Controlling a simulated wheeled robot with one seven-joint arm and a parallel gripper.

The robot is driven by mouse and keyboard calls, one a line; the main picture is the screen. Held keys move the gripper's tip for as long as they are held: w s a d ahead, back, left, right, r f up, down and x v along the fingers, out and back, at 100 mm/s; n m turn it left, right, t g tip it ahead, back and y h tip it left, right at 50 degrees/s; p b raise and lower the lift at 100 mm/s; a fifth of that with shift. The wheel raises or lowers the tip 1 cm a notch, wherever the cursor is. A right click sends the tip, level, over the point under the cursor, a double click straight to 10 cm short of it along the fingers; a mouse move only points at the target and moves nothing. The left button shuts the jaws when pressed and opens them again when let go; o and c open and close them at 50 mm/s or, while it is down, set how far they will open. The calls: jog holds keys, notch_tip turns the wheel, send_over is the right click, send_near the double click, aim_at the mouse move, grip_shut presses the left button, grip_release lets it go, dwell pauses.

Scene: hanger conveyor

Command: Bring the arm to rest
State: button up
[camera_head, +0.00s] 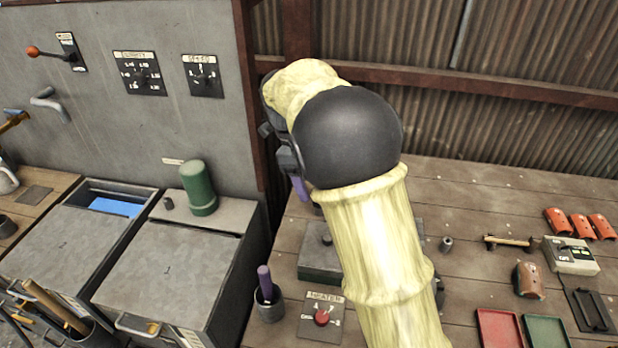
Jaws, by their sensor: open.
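My arm, pale yellow with a large black joint, rises from the lower middle and bends back to the upper left. My gripper (286,158) is the dark part at the arm's far end, left of the black joint. It is partly hidden by the arm. It is open and I see nothing held in it. A small purple piece (300,188) shows just below it; I cannot tell what it belongs to.
A wooden bench holds a cup with a purple handle (265,283), a heater switch (321,317), a red tray (499,328) and a green tray (546,331). A green cylinder (198,188) stands on the grey cabinet. A control panel wall and corrugated wall stand behind.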

jog(key=shift+d, duration=0.1)
dwell(0.3)
jog(key=s+d+f+n+t+y, duration=0.1)
jog(key=s+d+f+n+t, duration=0.1)
jog(key=s+d+f+n, duration=0.2)
jog(key=s+d+f+n+t+y, duration=0.1)
jog(key=s+d+f+n, duration=0.3)
jog(key=s+d+n, duration=0.6)
jog(key=s+n+y, duration=0.1)
jog(key=s+n, duration=0.2)
jog(key=n, duration=0.5)
jog(key=shift+d+f+t, duration=0.15)
jog(key=shift+d+t, duration=0.2)
jog(key=shift+t, duration=0.05)
jog(key=shift+s, duration=0.1)
jog(key=shift+c, duration=0.4)
dwell(0.3)
